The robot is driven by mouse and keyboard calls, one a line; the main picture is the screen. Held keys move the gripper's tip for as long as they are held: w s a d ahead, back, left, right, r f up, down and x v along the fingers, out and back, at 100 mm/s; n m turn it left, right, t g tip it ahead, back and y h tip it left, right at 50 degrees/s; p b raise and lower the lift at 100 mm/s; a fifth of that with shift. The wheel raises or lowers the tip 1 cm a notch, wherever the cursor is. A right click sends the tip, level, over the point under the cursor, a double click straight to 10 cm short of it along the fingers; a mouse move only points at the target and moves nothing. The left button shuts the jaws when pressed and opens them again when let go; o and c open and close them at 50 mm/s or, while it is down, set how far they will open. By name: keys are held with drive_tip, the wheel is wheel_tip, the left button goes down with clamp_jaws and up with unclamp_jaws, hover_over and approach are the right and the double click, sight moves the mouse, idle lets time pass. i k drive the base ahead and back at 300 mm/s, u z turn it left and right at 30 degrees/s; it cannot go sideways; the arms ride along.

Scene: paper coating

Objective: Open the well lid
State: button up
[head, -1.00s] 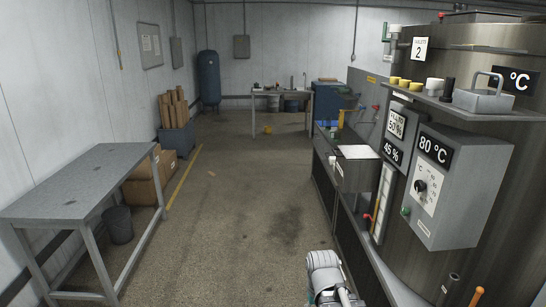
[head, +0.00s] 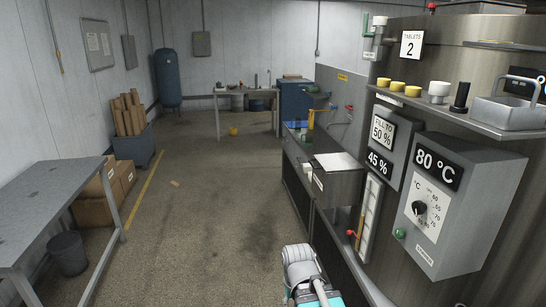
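A grey metal block-like piece with a raised loop handle (head: 508,112) sits on the machine's shelf at the right edge of the head view. A box with a pale flat top (head: 340,162) stands on the lower counter along the right side. I cannot tell which of these, if either, is the well lid. Part of my arm shows at the bottom of the head view, right of centre. My gripper's fingers are not in view.
A steel machine with an "80 °C" control box (head: 440,210) fills the right side; its shelf (head: 450,115) holds yellow caps (head: 398,86). A grey table (head: 45,215) and a bin (head: 68,253) stand at left. The floor between (head: 200,220) is clear.

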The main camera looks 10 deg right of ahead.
sight(336, 162)
drive_tip(key=z, duration=0.05)
drive_tip(key=i, duration=1.5)
drive_tip(key=z, duration=0.05)
